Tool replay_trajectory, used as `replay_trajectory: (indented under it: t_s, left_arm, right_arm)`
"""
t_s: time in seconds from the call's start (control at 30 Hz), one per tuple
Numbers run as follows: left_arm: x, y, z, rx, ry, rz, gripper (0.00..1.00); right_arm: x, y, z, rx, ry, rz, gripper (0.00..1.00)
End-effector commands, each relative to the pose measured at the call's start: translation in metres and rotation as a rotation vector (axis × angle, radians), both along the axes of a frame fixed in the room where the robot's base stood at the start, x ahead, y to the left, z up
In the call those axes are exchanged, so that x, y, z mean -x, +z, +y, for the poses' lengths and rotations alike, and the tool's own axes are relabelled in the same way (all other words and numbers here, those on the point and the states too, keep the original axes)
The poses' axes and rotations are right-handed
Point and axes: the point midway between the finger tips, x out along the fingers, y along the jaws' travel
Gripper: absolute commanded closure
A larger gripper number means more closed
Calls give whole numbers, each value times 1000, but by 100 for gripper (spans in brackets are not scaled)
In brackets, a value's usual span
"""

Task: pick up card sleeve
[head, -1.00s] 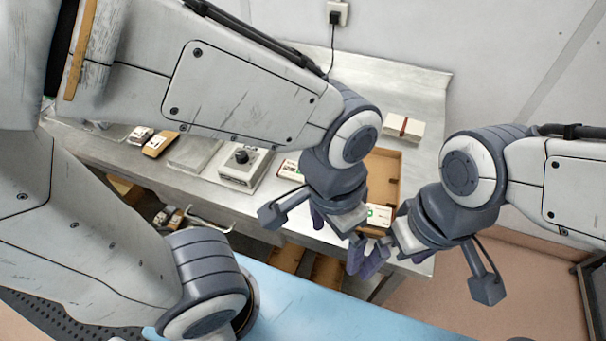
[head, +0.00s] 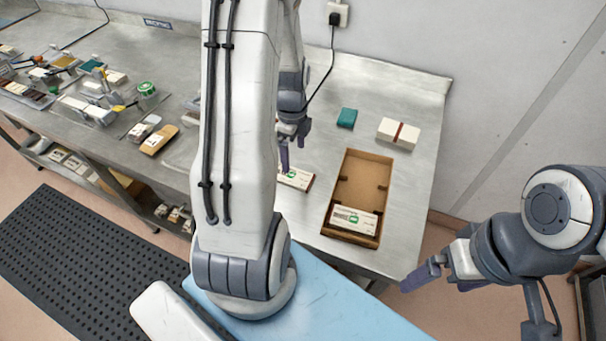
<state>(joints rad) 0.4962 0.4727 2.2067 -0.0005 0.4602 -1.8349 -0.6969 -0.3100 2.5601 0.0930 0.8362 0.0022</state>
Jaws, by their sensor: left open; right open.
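A flat white card sleeve with a green mark (head: 295,179) lies on the metal table, left of an open cardboard tray (head: 332,219). A similar white sleeve with a green mark (head: 354,219) lies inside the tray at its near end. I cannot tell which of the two the task names. My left gripper (head: 293,148) is open and empty, fingers pointing down, just behind and above the sleeve outside the tray. My own arm hides part of the table to its left. My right gripper (head: 425,277) is open and empty, off the table's right front corner.
A white block with a brown band (head: 399,133) and a small teal box (head: 347,118) lie behind the tray. Several small goods and fixtures fill the table's left side. A light blue surface (head: 335,305) is in front.

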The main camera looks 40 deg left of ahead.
Motion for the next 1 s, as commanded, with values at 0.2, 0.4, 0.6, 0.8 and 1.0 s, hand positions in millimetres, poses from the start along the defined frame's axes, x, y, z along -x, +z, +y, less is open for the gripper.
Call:
replay_trajectory:
  t_s: [0.2,0.4,0.6,0.8,1.0]
  left_arm:
    - [4,-33,3,4,7,6,0]
    - [3,-45,4,2,8,3,0]
    - [1,-65,9,4,7,6,0]
    - [0,-89,9,3,5,4,0]
    - [-1,-95,9,0,4,1,0]
  right_arm:
    - [0,6,0,0,0,0,0]
    - [0,9,0,0,0,0,0]
    - [0,21,0,0,-1,0,0]
    - [0,27,0,0,0,0,0]
    - [0,27,0,0,1,0,0]
